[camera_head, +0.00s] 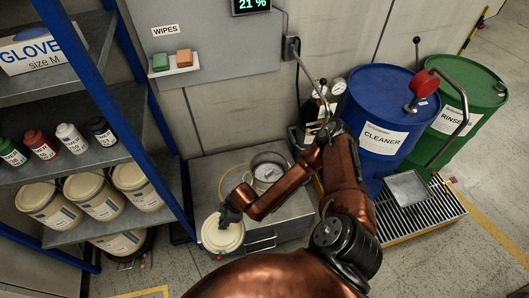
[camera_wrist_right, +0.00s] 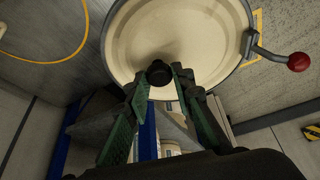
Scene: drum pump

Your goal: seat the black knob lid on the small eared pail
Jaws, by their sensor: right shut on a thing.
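My right gripper (camera_head: 230,215) reaches down over a round cream lid (camera_head: 222,238) at the front left of the grey bench. In the right wrist view the fingertips (camera_wrist_right: 162,82) are shut on the black knob (camera_wrist_right: 158,72) at the middle of the cream lid (camera_wrist_right: 200,30). A grey rim and a lever with a red ball (camera_wrist_right: 298,61) show at its edge. I cannot tell whether the lid rests on a pail or hangs just above it. An open steel pot (camera_head: 268,170) stands behind; I cannot make out ears on it. My left gripper is not in view.
The grey bench (camera_head: 205,172) stands beside a blue-framed shelf (camera_head: 173,115) with bottles and cream tubs. A yellow hose (camera_wrist_right: 45,58) curves nearby. A blue drum (camera_head: 375,100) and a green drum (camera_head: 480,80) stand right on a grated tray (camera_head: 425,215).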

